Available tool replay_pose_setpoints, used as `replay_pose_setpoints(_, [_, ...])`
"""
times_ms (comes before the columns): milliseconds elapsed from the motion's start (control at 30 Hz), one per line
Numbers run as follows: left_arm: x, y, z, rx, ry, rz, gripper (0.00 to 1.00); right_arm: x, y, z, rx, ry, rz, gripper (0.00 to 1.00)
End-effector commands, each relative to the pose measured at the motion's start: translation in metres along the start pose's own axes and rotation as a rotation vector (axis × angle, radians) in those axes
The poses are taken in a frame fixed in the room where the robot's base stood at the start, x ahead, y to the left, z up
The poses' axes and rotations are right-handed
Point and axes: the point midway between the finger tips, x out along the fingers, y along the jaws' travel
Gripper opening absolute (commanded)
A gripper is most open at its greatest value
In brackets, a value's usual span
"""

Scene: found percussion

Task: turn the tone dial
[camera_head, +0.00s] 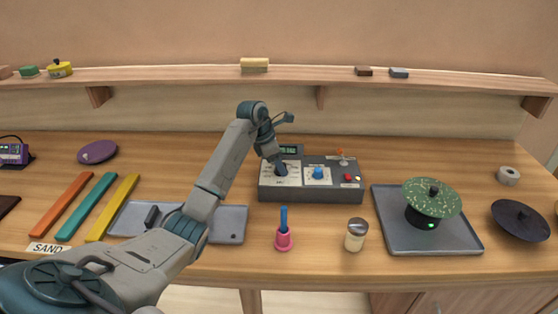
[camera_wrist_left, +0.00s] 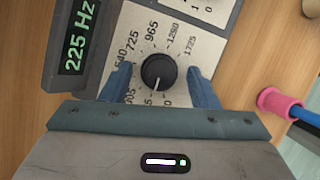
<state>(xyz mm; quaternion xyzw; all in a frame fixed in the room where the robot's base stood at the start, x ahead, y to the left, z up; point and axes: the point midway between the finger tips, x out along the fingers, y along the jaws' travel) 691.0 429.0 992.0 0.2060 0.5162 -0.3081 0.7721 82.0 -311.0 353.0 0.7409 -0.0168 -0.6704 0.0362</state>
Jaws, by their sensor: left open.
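The tone dial (camera_wrist_left: 159,72) is a round black knob with a white pointer line, on a pale plate with a ring of printed numbers. The line points toward the bottom of the left wrist view. The dial sits on the left part of a dark grey control box (camera_head: 312,195); in the head view my gripper mostly covers it. My left gripper (camera_head: 281,170) is over that plate, open, with one blue finger on each side of the dial and gaps between. A display (camera_wrist_left: 80,40) reads 225 Hz. My right gripper is not in view.
The box also has a blue knob (camera_head: 318,173) and a red button (camera_head: 348,178). A tray (camera_head: 385,222) with a green speckled disc (camera_head: 433,197) is at right. Coloured bars (camera_head: 87,206) lie left.

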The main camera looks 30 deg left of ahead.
Motion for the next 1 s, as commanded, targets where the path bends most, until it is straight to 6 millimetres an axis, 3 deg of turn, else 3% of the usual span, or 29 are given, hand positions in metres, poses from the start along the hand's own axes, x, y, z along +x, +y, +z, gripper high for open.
replay_pose_setpoints(233, [0.001, 0.000, 0.000, 0.000, 0.000, 0.000, 0.55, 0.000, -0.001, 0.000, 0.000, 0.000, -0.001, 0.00])
replay_pose_setpoints(467, [0.001, 0.000, 0.000, 0.000, 0.000, 0.000, 0.12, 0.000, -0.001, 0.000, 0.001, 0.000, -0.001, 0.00])
replay_pose_setpoints(767, [0.002, 0.001, 0.000, 0.032, -0.002, -0.013, 0.11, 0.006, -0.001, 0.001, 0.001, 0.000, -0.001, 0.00])
replay_pose_setpoints(1000, [0.003, 0.002, 0.000, 0.153, -0.003, -0.061, 0.11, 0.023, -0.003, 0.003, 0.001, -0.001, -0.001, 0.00])
